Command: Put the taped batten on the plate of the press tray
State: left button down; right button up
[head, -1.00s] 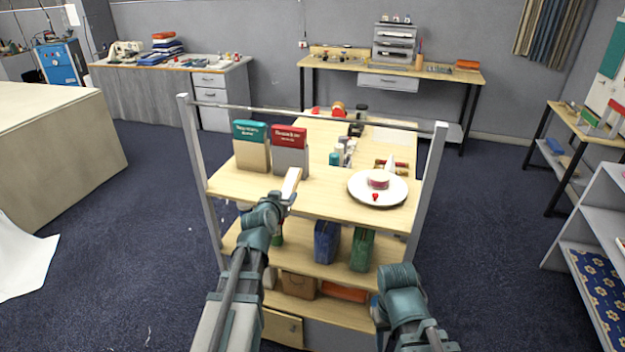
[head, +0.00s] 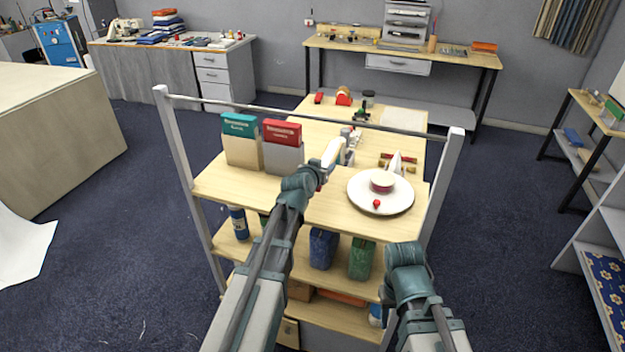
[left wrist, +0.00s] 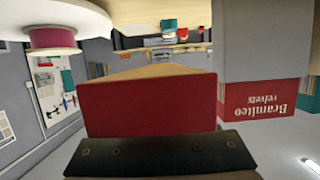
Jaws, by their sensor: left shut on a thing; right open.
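My left gripper (head: 308,180) is shut on the taped batten (head: 332,152), a pale wooden bar with a red end. It holds the batten above the table top, left of the round white plate (head: 361,204). In the left wrist view the batten's red end (left wrist: 150,108) fills the middle, against a dark jaw. The plate's edge also shows in the left wrist view (left wrist: 70,12). My right gripper (head: 405,264) is low, in front of the shelves; its fingertips are mostly hidden.
Two boxes, teal-topped (head: 241,142) and red-topped (head: 284,148), stand left of the batten. A metal rail (head: 300,116) crosses above the table between two posts. Red and yellow pieces (head: 399,158) and a white upright thing (head: 395,164) lie behind the plate.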

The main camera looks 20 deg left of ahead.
pick_arm(q)
jog(key=shift+w+r, duration=0.1)
jog(key=shift+w, duration=0.05)
jog(key=shift+f+b, duration=0.35)
jog(key=shift+b, duration=0.05)
jog(key=b, duration=0.6)
send_over(322, 195)
notch_tip(322, 195, down, 6)
jog(key=shift+w+r, duration=0.1)
jog(key=shift+r, duration=0.1)
jog(key=shift+f, duration=0.1)
notch_tip(322, 195, down, 4)
jog(key=b, duration=0.3)
jog(key=shift+r, duration=0.25)
jog(key=shift+f+b, duration=0.15)
jog(key=shift+b, duration=0.15)
jog(key=shift+c, duration=1.1)
grip_release()
